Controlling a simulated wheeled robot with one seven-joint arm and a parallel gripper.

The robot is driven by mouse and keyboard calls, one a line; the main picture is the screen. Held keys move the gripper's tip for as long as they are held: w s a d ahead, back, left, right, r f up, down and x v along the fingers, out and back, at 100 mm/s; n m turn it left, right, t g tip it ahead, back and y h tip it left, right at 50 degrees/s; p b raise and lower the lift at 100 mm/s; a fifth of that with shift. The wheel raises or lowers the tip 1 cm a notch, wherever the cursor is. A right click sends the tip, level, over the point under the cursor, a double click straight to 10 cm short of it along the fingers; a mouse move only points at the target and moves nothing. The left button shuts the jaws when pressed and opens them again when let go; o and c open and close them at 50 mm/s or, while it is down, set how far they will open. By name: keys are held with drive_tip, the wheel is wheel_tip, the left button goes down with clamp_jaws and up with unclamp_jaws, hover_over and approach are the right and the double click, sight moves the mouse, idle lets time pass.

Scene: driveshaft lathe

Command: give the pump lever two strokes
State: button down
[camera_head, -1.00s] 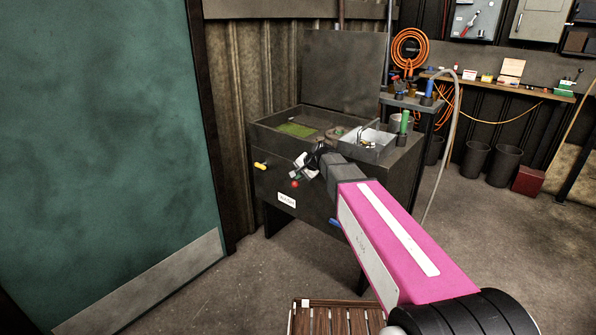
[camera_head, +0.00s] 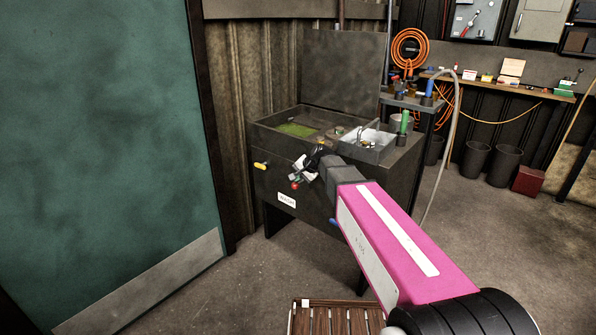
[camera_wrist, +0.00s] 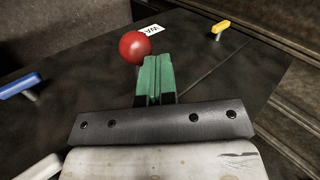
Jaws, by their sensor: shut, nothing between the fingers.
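A red ball knob (camera_head: 295,186) shows at the front of the dark wash tank (camera_head: 290,225); it looks like the end of the pump lever, but its rod is hidden. In the wrist view the red knob (camera_wrist: 135,47) is just beyond and left of my fingertips. My gripper (camera_wrist: 155,70) has green fingers pressed together, with nothing between them. In the head view my gripper (camera_head: 298,176) is at the knob, partly above it. I cannot tell whether the fingers touch the knob.
A yellow handle (camera_head: 261,165) sits on the tank front to the left, and a blue handle (camera_head: 333,221) lower right. A metal tray (camera_head: 368,150) stands on the tank's right top. A slatted wooden mat (camera_head: 335,318) lies on the floor. A green door (camera_head: 100,140) is at left.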

drive_tip(key=shift+s+a+f, duration=0.1)
drive_tip(key=shift+s+f, duration=0.1)
drive_tip(key=shift+f, duration=0.2)
idle(0.5)
idle(0.5)
wheel_tip(320, 180, up, 7)
drive_tip(key=w+d, duration=0.2)
drive_tip(key=w, duration=0.1)
idle(1.1)
drive_tip(key=shift+r, duration=0.15)
wheel_tip(320, 180, up, 4)
drive_tip(key=r, duration=0.1)
hover_over(302, 181)
drive_tip(key=w+d, duration=0.1)
drive_tip(key=w, duration=0.1)
drive_tip(key=shift+s+d+f, duration=0.15)
drive_tip(key=shift+f, duration=0.1)
idle(0.7)
